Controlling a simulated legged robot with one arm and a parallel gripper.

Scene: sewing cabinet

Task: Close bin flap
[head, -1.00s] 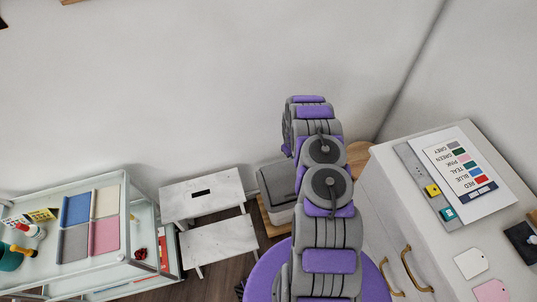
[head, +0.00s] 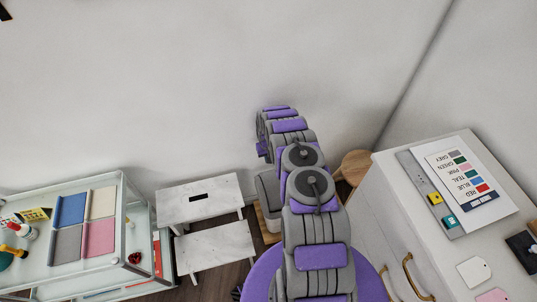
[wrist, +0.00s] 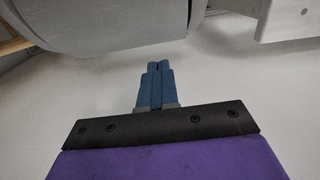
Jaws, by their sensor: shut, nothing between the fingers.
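The grey bin (head: 267,192) stands on a wooden base (head: 268,222) on the floor, left of my arm in the head view. My arm covers its right part, and I cannot tell how its flap stands. My gripper (wrist: 158,66) shows in the wrist view with its two blue fingers together and nothing between them. A large grey rounded surface, possibly the bin, fills the upper left of the wrist view, beyond the fingertips. I see no contact with it. In the head view the fingers are hidden behind my arm.
A white marbled step stool (head: 215,248) stands left of the bin. A round wooden top (head: 354,164) shows right of my arm. A white cabinet (head: 372,225) is at the right, a glass-topped cart (head: 120,248) at the left. The wall (head: 150,90) is close behind.

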